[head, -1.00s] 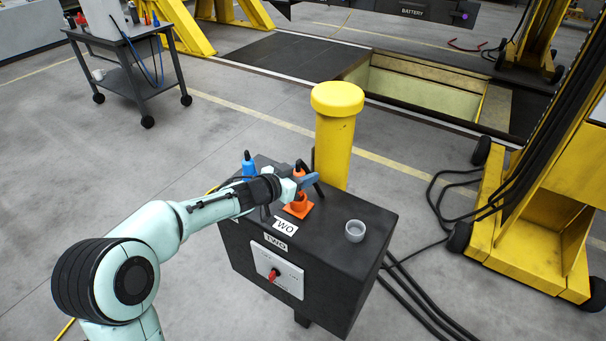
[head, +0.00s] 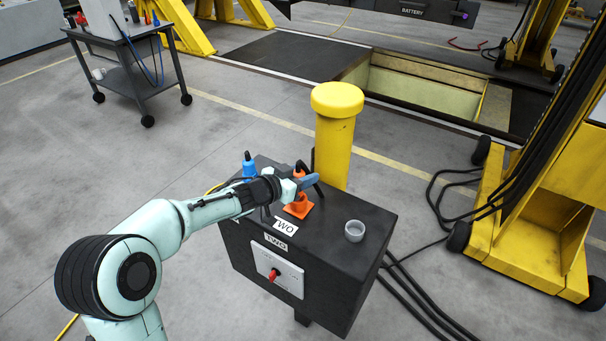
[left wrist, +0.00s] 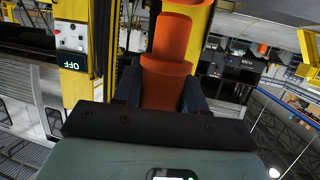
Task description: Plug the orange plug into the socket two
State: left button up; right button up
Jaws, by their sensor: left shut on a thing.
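My left gripper (head: 305,184) is shut on the orange plug (head: 299,172), over the top of the dark box. An orange piece with a square flange (head: 297,210) sits on the box top directly below the gripper, beside a label reading "WO", its first letter covered by my arm. The gripper hides where plug and flange meet, so I cannot tell how deep the plug sits. In the left wrist view the orange plug (left wrist: 167,85) stands between both dark fingers. My right gripper is not in view.
The dark box (head: 340,285) has a front label "TWO" and a red switch (head: 274,274). A blue plug (head: 249,166) stands at its back left, a grey round socket (head: 354,231) at its right. A yellow post (head: 334,150) rises close behind. Black cables lie right.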

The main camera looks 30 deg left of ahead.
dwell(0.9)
pick_arm(q)
jog(key=shift+f+b, duration=1)
jog(key=shift+f, duration=1)
jog(key=o, duration=1.2)
jog(key=p+v, duration=0.1)
jog(key=v, duration=1.2)
jog(key=shift+s, duration=0.15)
